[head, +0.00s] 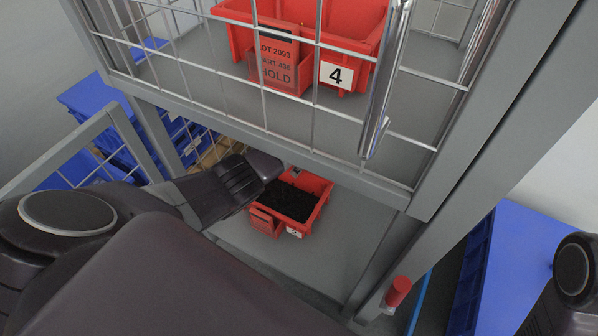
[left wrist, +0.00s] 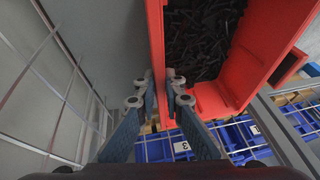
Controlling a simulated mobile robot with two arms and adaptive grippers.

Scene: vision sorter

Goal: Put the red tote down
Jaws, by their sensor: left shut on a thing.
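A red tote (head: 311,222) with dark small parts inside is at the grey lower shelf, below the mesh cage. My left gripper (head: 262,182) is at its left edge; the arm and wrist hide most of the fingers. In the left wrist view, the gripper (left wrist: 170,88) is shut on the rim of the tote (left wrist: 215,101), one finger on each side of the red wall. The tote looks roughly level. I cannot tell whether its bottom touches the shelf. My right gripper is not in view.
Another red tote (head: 348,72), labelled 4 and with a HOLD card, sits on the upper shelf behind wire mesh. Grey frame posts and a beam surround the lower bay. The grey shelf surface (head: 262,250) is bare in front of the tote. Blue bins (head: 100,98) stand at left.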

